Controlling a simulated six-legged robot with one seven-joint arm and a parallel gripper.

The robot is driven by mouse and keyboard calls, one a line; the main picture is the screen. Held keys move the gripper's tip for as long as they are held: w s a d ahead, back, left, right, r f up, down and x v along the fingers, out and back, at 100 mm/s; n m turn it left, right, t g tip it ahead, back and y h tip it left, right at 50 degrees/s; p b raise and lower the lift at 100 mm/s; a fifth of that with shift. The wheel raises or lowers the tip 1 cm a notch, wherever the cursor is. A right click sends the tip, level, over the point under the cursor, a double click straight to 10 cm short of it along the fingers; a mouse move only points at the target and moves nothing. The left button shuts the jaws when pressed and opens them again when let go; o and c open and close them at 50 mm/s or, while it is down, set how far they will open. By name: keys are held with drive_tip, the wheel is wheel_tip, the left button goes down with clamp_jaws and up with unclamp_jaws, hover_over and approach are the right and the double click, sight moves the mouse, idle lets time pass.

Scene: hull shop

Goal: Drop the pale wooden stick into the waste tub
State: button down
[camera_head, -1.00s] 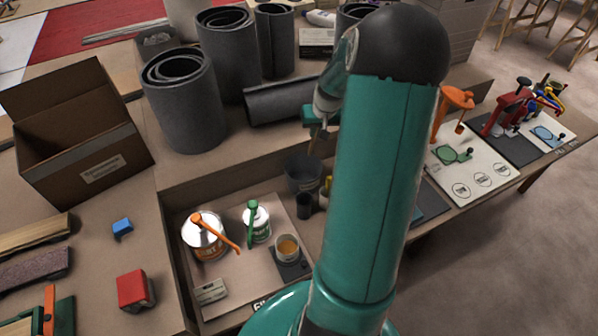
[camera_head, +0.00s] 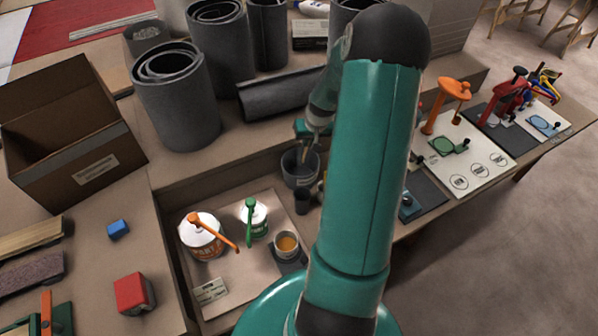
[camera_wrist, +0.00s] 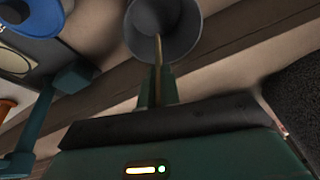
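The waste tub (camera_head: 298,178) is a dark grey open bucket at the back right of the sunken tray area. It also shows at the top of the wrist view (camera_wrist: 181,42). The stick points down into the tub's mouth. I cannot tell whether it touches the tub.
Left of the tub stand a paint can with an orange lever (camera_head: 203,238), a white can with a green lever (camera_head: 254,220) and a small amber cup (camera_head: 286,244). Grey rolls (camera_head: 176,100) stand behind. A cardboard box (camera_head: 75,135) is at left.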

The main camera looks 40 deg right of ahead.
drive_tip(key=shift+f, duration=0.1)
drive_tip(key=c, duration=1.5)
unclamp_jaws()
drive_tip(key=shift+w, duration=0.1)
drive_tip(key=shift+c, duration=0.2)
drive_tip(key=d+v, duration=0.1)
drive_tip(key=v, duration=1.2)
drive_tip(key=shift+a+r, duration=0.4)
drive_tip(key=shift+a, duration=0.1)
drive_tip(key=shift+a, duration=0.1)
